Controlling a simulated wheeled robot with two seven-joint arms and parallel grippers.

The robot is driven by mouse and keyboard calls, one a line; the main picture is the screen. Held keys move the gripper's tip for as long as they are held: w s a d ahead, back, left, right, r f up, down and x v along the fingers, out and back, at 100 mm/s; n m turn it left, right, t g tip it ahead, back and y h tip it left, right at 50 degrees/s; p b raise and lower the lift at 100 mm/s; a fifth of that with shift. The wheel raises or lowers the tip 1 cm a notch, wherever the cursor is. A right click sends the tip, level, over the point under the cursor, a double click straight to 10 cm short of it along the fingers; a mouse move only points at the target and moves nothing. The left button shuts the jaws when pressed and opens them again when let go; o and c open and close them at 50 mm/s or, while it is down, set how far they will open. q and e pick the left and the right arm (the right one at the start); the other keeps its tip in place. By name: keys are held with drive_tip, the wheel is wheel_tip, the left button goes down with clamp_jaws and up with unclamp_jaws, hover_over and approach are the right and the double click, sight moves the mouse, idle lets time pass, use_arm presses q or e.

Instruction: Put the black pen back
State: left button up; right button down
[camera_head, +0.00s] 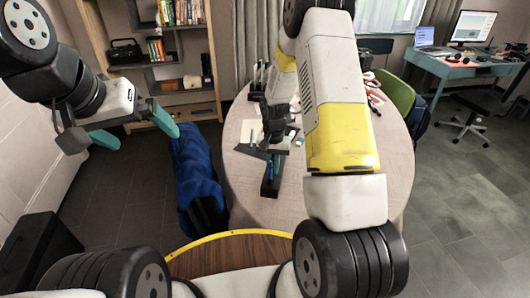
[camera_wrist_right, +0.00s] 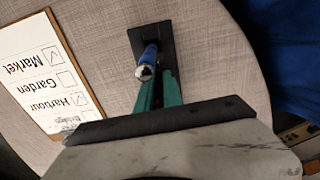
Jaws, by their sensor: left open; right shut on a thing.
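My right gripper (camera_wrist_right: 158,92) reaches down over the round table, its teal fingers close together on something slim. It also shows in the head view (camera_head: 275,158), partly behind my arm. A pen with a blue barrel and a pale end (camera_wrist_right: 149,58) stands at the fingertips, over a small black holder (camera_wrist_right: 168,36). The holder also shows in the head view (camera_head: 269,188). I cannot tell whether the blue pen is the held one; no clearly black pen shows between the fingers. My left gripper (camera_head: 145,138) is open and empty, off the table to the left.
A clipboard with a checklist (camera_wrist_right: 38,75) lies on the table beside the holder; Market and Harbour are ticked. The round table (camera_head: 245,205) is clear toward its front. A blue-covered seat (camera_head: 193,165) stands left of it. My arm hides much of the table's middle.

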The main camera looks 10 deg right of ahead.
drive_tip(key=c, duration=1.5)
unclamp_jaws()
drive_tip(key=shift+f, duration=0.1)
wheel_tip(320, 180, up, 12)
drive_tip(key=s+r+n+t, duration=0.15)
drive_tip(key=s+r, duration=0.25)
drive_tip(key=r, duration=0.6)
drive_tip(key=s+r+n+t, duration=0.1)
drive_tip(key=s+r, duration=0.3)
drive_tip(key=s, duration=0.2)
drive_tip(key=s+a+r+n+t+y, duration=0.1)
drive_tip(key=s+r+t, duration=0.1)
drive_tip(key=s+r, duration=0.2)
drive_tip(key=s+a+r+n+t+y, duration=0.1)
drive_tip(key=s+r, duration=0.4)
drive_tip(key=s, duration=0.5)
drive_tip(key=shift+s+a+r+t, duration=0.1)
drive_tip(key=shift+s+t, duration=0.05)
drive_tip(key=shift+t, duration=0.2)
